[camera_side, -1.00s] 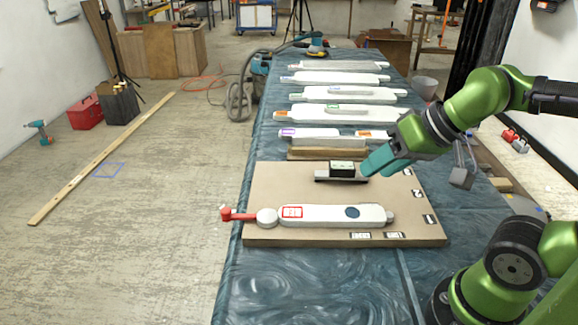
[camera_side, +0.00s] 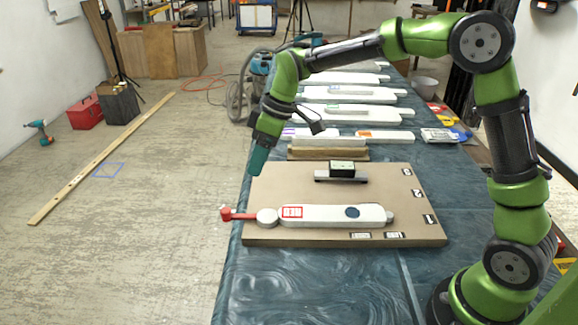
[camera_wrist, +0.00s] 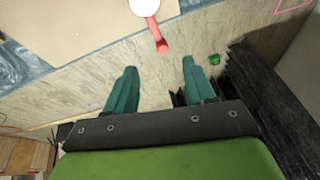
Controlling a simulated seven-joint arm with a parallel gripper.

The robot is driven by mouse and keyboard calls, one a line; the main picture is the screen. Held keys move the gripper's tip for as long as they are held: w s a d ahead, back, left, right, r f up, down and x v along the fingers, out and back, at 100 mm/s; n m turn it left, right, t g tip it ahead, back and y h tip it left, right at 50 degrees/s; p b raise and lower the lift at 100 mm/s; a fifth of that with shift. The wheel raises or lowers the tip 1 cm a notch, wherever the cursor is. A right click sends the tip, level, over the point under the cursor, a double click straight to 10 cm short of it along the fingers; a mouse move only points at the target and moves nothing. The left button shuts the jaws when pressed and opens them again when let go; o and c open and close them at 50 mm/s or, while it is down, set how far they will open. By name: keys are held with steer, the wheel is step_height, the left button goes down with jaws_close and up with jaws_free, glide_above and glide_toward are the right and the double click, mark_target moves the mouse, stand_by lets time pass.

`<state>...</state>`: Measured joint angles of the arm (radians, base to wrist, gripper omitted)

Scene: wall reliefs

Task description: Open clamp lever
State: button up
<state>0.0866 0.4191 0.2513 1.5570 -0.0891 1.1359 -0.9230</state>
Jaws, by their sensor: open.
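The red clamp lever (camera_side: 238,215) sticks out to the left from the round end of a long white relief (camera_side: 330,215) on a brown board (camera_side: 300,183). In the wrist view the red lever (camera_wrist: 161,42) points down from the white round end (camera_wrist: 144,6), beyond my fingertips and roughly midway between them. My gripper (camera_side: 257,162) hangs above the board's far left edge, apart from the lever. In the wrist view its two teal fingers (camera_wrist: 157,68) are spread with nothing between them.
A black and green block (camera_side: 342,170) on a grey base sits on the board behind the relief. Several more white reliefs (camera_side: 345,93) lie farther back on the blue-patterned table (camera_side: 320,280). The floor left of the table is clear near the lever.

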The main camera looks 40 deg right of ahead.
steer(key=w+r+n, duration=0.2)
steer(key=n, duration=0.1)
glide_toward(227, 210)
steer(key=shift+n+y, duration=0.3)
steer(key=shift+n, duration=0.1)
steer(key=x, duration=0.9)
steer(key=shift+w+d+f, duration=0.15)
steer(key=shift+d+f, duration=0.1)
steer(key=shift+f, duration=0.05)
jaws_close()
